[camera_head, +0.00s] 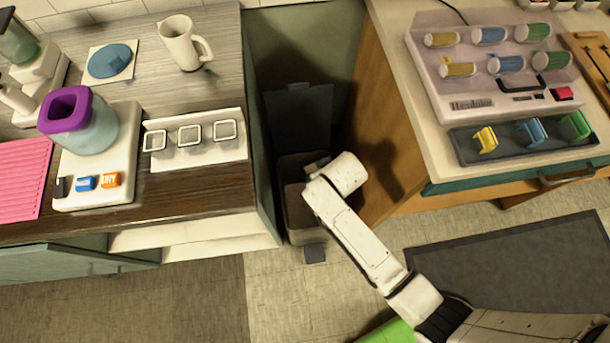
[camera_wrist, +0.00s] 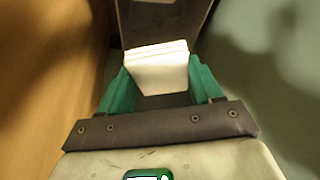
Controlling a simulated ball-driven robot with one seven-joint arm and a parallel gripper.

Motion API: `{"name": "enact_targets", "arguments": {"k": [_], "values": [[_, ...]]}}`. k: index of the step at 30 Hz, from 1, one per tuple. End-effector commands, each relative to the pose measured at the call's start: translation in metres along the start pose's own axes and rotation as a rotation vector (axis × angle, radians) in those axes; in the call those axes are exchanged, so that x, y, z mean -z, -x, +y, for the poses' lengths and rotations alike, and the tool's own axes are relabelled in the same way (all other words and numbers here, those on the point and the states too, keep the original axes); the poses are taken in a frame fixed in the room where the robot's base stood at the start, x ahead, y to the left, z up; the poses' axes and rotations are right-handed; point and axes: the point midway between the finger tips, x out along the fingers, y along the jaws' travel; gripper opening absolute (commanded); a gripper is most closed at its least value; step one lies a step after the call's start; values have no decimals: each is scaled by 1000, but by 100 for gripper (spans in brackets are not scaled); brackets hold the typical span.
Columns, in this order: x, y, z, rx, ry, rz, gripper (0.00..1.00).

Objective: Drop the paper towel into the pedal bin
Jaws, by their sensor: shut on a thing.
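My gripper shows in the wrist view (camera_wrist: 158,88), its two green fingers shut on a folded white paper towel (camera_wrist: 157,68). In the head view my arm's white end hangs over the pedal bin and hides the fingers and most of the towel. The grey pedal bin (camera_head: 294,205) stands on the floor in the gap between the two counters. Its lid (camera_head: 300,117) is raised against the back, and its pedal (camera_head: 314,253) is at the front. In the wrist view the raised lid (camera_wrist: 160,22) shows beyond the towel.
The left counter (camera_head: 215,75) holds a blender (camera_head: 85,125), a cream jug (camera_head: 182,45) and a white tray with several square frames (camera_head: 195,138). The right counter (camera_head: 395,30) holds a panel with several spools (camera_head: 490,65). Wooden and green cabinet sides flank the bin closely. A dark mat (camera_head: 510,265) lies on the floor.

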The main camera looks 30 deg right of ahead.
Motion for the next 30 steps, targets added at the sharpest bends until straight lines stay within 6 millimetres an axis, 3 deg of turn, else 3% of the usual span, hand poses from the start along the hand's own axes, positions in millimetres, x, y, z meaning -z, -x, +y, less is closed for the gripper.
{"name": "enact_targets", "arguments": {"k": [1, 12, 18, 30], "values": [[-6, -23, -1, 0, 0, 2, 32], [-21, -89, -2, -6, -19, 3, 32], [-25, -109, -3, -8, -26, 2, 32], [-28, -121, -4, -9, -30, 1, 32]]}}
